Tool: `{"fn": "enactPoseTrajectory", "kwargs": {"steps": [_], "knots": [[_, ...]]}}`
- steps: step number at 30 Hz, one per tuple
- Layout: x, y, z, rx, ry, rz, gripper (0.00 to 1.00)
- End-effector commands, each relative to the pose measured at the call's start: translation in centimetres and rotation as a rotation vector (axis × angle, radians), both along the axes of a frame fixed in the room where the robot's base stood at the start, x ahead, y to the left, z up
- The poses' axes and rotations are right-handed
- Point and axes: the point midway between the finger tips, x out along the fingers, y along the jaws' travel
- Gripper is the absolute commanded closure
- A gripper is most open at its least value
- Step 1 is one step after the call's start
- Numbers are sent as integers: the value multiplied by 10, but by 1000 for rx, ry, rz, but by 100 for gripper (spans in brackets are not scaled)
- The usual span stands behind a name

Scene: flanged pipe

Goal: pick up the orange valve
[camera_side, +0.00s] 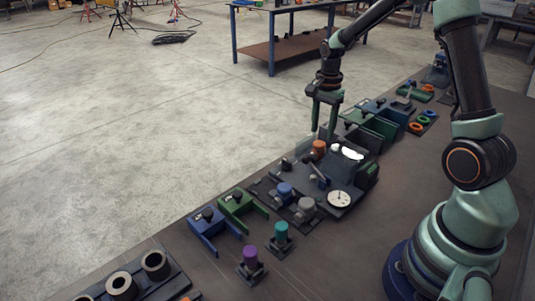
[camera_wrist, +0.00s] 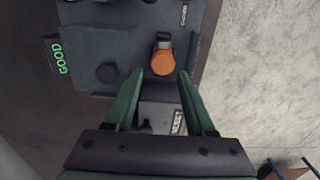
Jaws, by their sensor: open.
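The orange valve (camera_wrist: 163,63) has a round orange top and sits on a dark blue-grey fixture plate (camera_wrist: 100,45) in the wrist view. In the side view the orange valve (camera_side: 319,147) stands on the dark fixture near the middle of the bench. My gripper (camera_wrist: 160,78) is open, with its two green fingers apart and nothing held between them. In the wrist view the valve shows just beyond the fingertips, between their lines. In the side view my gripper (camera_side: 323,135) hangs close to the valve; whether a finger touches it I cannot tell.
A blue valve (camera_side: 285,190), a grey one (camera_side: 305,208) and a white dial gauge (camera_side: 339,199) are near. Green and blue brackets (camera_side: 237,207), a purple part (camera_side: 250,254) and a teal part (camera_side: 281,232) stand nearer the camera. A green "GOOD" label (camera_wrist: 61,56) shows at left.

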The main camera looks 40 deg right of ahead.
Motion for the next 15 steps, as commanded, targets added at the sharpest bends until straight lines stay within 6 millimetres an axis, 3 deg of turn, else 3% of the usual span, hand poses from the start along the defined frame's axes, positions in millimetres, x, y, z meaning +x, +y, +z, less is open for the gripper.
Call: {"fn": "enactPoseTrajectory", "kwargs": {"steps": [8, 15], "knots": [[0, 1, -23, 0, 1, 2, 45], [3, 2, -57, 1, 4, 3, 45]]}}
